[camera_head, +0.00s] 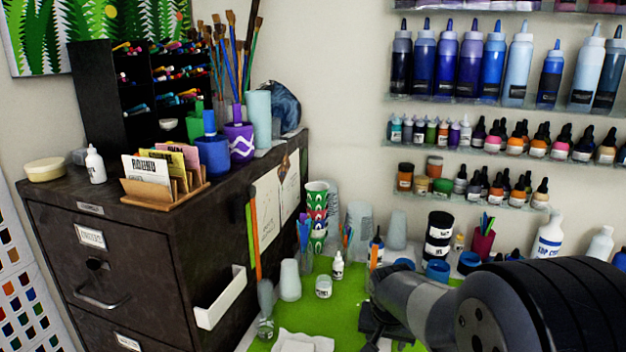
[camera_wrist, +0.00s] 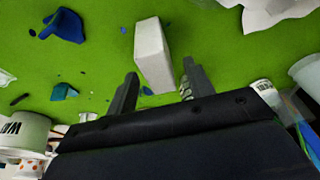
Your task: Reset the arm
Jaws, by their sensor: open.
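My gripper (camera_head: 384,326) is at the lower middle of the head view, low over the green work mat (camera_head: 345,308), with my dark arm reaching in from the right. In the wrist view my gripper (camera_wrist: 160,82) has its two dark fingers spread apart. A pale block-like piece (camera_wrist: 152,55) shows just beyond and between the fingertips over the green mat. I cannot tell whether the fingers touch it. The fingertips are mostly hidden in the head view.
Cups and bottles crowd the mat's back edge, including a stack of patterned cups (camera_head: 317,215) and black jars (camera_head: 439,236). A dark cabinet (camera_head: 130,270) stands at left. Bottle shelves (camera_head: 470,103) line the wall. Blue scraps (camera_wrist: 64,25) lie on the mat.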

